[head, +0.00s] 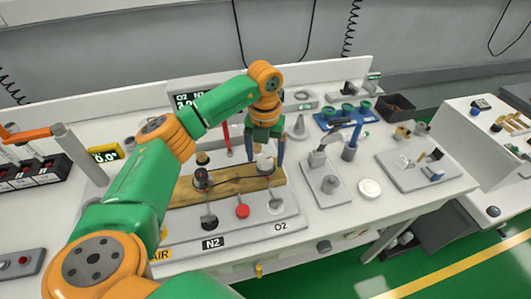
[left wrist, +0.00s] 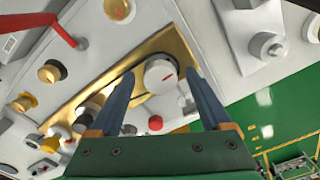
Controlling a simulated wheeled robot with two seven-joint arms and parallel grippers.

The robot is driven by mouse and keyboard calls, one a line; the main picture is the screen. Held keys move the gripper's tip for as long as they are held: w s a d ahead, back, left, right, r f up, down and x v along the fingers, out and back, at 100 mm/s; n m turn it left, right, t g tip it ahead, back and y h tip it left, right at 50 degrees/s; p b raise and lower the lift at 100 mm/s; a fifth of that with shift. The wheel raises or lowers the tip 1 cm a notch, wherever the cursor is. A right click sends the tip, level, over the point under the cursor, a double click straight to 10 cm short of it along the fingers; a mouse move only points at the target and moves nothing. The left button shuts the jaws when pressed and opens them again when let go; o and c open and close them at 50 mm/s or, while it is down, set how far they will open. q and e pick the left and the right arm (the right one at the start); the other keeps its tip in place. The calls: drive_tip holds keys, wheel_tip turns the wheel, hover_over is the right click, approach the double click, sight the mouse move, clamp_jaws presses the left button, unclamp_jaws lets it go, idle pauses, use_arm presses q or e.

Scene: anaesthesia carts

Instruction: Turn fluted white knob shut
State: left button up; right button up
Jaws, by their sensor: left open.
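The white knob (head: 264,164) sits at the right end of a brass-coloured plate (head: 232,188) on the gas panel, above the O2 label. My left gripper (head: 265,158) is open above the plate and points down. In the left wrist view its two blue fingers (left wrist: 159,76) stand on either side of the knob, with visible gaps, apparently not touching it. My right gripper is not in view.
A black knob (head: 202,178) stands on the plate's left part. A red knob (head: 242,211) sits in front. A white disc (head: 369,188) lies on the bench right of the panel.

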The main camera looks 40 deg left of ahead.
use_arm(q)
drive_tip(key=shift+s, duration=0.15)
drive_tip(key=c, duration=0.3)
clamp_jaws()
drive_tip(key=shift+r+m, duration=0.1)
drive_tip(key=shift+m, duration=0.3)
drive_tip(key=m, duration=0.9)
drive_tip(key=shift+p, duration=0.3)
drive_tip(key=m, duration=0.4)
drive_tip(key=shift+d+m, duration=0.1)
drive_tip(key=shift+m, duration=2.5)
